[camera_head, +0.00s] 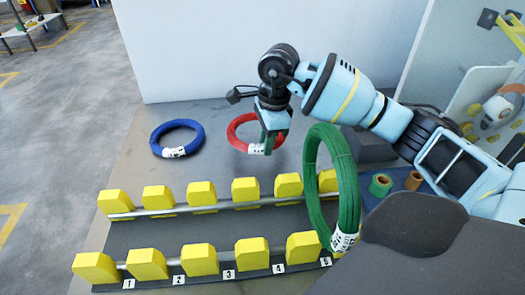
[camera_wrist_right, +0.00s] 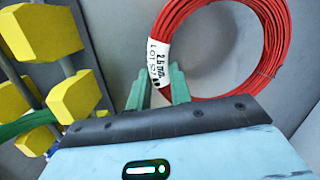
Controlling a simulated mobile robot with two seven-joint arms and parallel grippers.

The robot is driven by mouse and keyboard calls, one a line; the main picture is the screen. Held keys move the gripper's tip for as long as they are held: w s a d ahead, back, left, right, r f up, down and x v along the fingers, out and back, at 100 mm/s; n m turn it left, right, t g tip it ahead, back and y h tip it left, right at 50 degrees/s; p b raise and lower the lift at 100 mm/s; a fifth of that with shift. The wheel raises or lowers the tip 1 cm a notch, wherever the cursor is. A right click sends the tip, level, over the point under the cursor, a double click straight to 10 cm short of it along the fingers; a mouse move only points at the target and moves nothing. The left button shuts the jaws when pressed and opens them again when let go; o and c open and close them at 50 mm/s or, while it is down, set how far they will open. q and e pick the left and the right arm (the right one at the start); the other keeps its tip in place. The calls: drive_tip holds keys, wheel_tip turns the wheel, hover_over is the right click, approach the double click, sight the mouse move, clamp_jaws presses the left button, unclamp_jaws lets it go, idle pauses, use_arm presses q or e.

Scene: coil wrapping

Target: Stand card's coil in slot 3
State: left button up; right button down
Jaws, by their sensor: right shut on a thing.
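The red coil (camera_head: 240,125) with a white label lies near the wall; whether it touches the table I cannot tell. My right gripper (camera_head: 270,140) points down at its right side. In the right wrist view the red coil's (camera_wrist_right: 283,45) labelled edge is at the green fingertips (camera_wrist_right: 159,86), shut on it. The rack (camera_head: 200,235) has yellow blocks in two rows with numbered slots; slot 3 (camera_head: 228,274) is empty. A green coil (camera_head: 312,185) stands upright at the right end, by number 5. I cannot make out a card. My left gripper is out of view.
A blue coil (camera_head: 178,124) lies flat on the table at the back left. A green roll (camera_head: 380,185) and a brown roll (camera_head: 413,181) stand on a blue mat to the right. Slots 1 to 4 look empty. The wall (camera_head: 210,50) closes the back.

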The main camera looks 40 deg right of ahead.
drive_tip(key=shift+f, duration=1.95)
drive_tip(key=shift+f, duration=0.15)
drive_tip(key=c, duration=1.3)
unclamp_jaws()
drive_tip(key=shift+o, duration=0.2)
drive_tip(key=r, duration=0.8)
drive_tip(key=d+r, duration=0.1)
drive_tip(key=r, duration=0.3)
drive_tip(key=shift+s+d+r+p, duration=0.1)
drive_tip(key=shift+s+p, duration=0.2)
drive_tip(key=shift+p, duration=0.05)
